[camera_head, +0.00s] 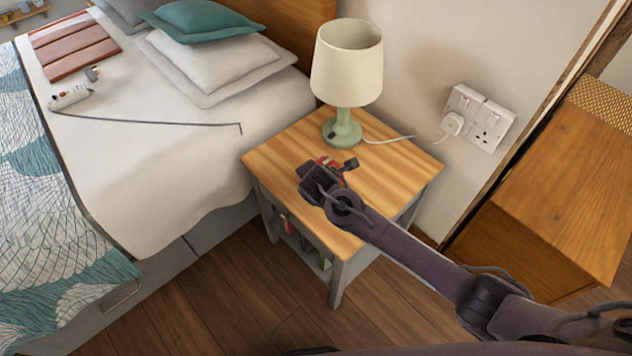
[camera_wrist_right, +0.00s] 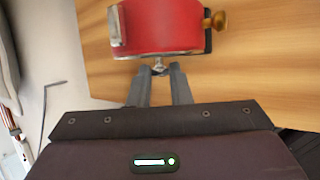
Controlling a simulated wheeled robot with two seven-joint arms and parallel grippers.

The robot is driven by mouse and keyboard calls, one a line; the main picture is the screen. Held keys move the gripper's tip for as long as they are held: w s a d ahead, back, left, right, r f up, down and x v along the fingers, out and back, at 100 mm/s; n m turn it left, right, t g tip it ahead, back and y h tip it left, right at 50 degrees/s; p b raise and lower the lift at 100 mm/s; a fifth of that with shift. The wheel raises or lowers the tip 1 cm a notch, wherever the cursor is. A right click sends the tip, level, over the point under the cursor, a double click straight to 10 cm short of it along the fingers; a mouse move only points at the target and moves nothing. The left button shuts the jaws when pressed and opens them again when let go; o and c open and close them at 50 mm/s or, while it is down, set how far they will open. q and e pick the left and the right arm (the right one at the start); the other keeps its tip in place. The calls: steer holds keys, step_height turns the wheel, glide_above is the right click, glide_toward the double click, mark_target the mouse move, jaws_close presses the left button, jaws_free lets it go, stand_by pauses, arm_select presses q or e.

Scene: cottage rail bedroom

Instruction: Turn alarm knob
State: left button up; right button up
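A red alarm clock (camera_wrist_right: 160,27) stands on the wooden nightstand top. It has a silvery rim on its left and a brass knob (camera_wrist_right: 215,21) sticking out on its right. In the head view, my right gripper (camera_head: 322,178) hides most of the clock; only a bit of red (camera_head: 326,161) shows. My left gripper is not in view.
A lamp (camera_head: 347,75) stands at the back of the nightstand (camera_head: 290,150), its cord running to the wall socket (camera_head: 478,117). The bed (camera_head: 170,165) is at the left, a wooden cabinet (camera_head: 555,185) at the right. The nightstand's front left top is clear.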

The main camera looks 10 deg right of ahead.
jaws_close()
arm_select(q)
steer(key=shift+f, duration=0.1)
arm_select(e)
steer(key=shift+s+f, duration=0.1)
